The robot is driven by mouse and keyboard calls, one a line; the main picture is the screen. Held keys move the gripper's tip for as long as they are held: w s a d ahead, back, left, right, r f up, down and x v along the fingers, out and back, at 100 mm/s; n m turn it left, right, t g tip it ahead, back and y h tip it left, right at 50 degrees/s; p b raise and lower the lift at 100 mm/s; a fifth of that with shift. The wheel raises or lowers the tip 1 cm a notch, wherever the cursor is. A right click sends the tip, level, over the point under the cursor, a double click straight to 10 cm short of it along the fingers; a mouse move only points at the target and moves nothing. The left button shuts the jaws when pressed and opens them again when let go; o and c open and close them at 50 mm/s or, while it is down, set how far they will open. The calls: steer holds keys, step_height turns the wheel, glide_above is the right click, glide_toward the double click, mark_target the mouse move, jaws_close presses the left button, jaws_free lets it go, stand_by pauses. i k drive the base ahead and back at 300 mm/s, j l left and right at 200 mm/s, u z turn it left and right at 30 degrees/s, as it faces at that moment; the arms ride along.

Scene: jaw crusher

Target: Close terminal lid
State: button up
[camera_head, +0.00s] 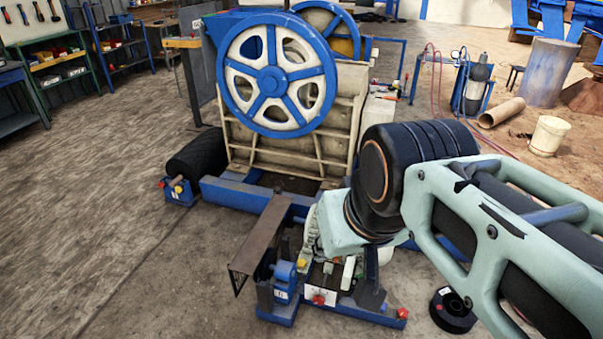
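I cannot make out a terminal lid for certain. Below the jaw crusher (290,75) sits a low blue-framed unit with a white box bearing a red knob (318,299), small pale parts and a yellow piece. A long brown metal plate (262,237) slopes beside it on the left. My arm comes in from the right and bends down over this unit. Its pale green wrist part ends close to the unit, covering part of it. My gripper's fingers cannot be told apart from the parts there, so whether they touch anything is unclear.
A blue motor-like part (282,285) stands at the front of the unit. A black roller (198,155) lies left of the crusher. A black round piece (452,310) lies on the floor under my arm. The floor at left is clear. A white bucket (549,135) stands at right.

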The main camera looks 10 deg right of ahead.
mark_target(347, 277)
steer(key=k+l, duration=0.1)
steer(key=k, duration=0.25)
steer(key=k+l, duration=0.1)
steer(key=k, duration=0.25)
steer(key=k+l, duration=0.65)
steer(key=l, duration=0.25)
steer(key=k+l, duration=0.15)
steer(key=l, duration=0.25)
steer(key=j, duration=0.85)
steer(key=i+j, duration=0.2)
steer(key=j, duration=0.15)
steer(key=i+j+z, duration=0.1)
steer(key=j, duration=0.3)
steer(key=i+j+z, duration=0.1)
steer(key=i, duration=0.45)
steer(key=i+j, duration=0.25)
steer(key=i, duration=0.3)
steer(key=i+l+z, duration=0.1)
steer(key=i+l, duration=0.15)
steer(key=i, duration=0.2)
steer(key=i+l, duration=0.2)
steer(key=i, duration=0.3)
steer(key=k+z, duration=0.05)
